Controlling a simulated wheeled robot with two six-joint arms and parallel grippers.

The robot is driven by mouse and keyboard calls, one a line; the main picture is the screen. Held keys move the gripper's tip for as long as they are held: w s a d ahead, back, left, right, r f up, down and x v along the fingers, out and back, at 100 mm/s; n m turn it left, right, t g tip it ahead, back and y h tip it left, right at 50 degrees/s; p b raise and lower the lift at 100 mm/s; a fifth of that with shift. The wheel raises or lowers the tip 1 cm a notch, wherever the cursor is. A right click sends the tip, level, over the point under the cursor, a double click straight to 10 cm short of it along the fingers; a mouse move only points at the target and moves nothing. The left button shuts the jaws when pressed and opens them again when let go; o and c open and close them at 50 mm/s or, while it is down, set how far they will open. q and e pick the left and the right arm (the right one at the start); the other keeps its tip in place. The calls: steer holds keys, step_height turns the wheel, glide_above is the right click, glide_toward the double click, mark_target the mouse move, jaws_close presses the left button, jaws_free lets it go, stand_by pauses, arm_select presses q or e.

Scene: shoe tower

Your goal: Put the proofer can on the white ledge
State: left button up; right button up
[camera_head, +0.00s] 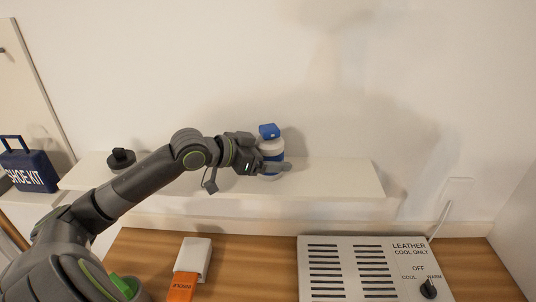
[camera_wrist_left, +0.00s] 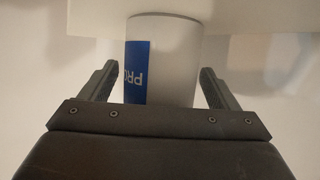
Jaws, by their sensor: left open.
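The proofer can (camera_head: 271,147) is white with a blue cap and appears upright at the white ledge (camera_head: 335,178). In the left wrist view the can (camera_wrist_left: 172,50) shows a blue label patch with part of its lettering. Its base appears to meet the pale ledge edge there, though contact is hard to tell. My left gripper (camera_head: 270,162) is open, with one finger on each side of the can. The wrist view shows a gap between each finger and the can. My right gripper is out of view.
A dark round object (camera_head: 121,159) sits at the ledge's left end. A blue shoe kit box (camera_head: 29,170) stands far left. Below, the wooden bench (camera_head: 245,263) holds a white and orange item (camera_head: 192,260) and a vented leather dryer panel (camera_head: 388,270). The ledge's right part is clear.

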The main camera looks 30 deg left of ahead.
arm_select(q)
steer(key=shift+r, duration=0.15)
steer(key=shift+s+a+r, duration=0.15)
steer(key=shift+s+a, duration=0.25)
steer(key=shift+s, duration=0.15)
steer(key=shift+v, duration=1.65)
steer(key=shift+p+v, duration=0.6)
steer(key=shift+v, duration=0.2)
steer(key=shift+p+v, duration=2.9)
steer(key=shift+p, duration=2.25)
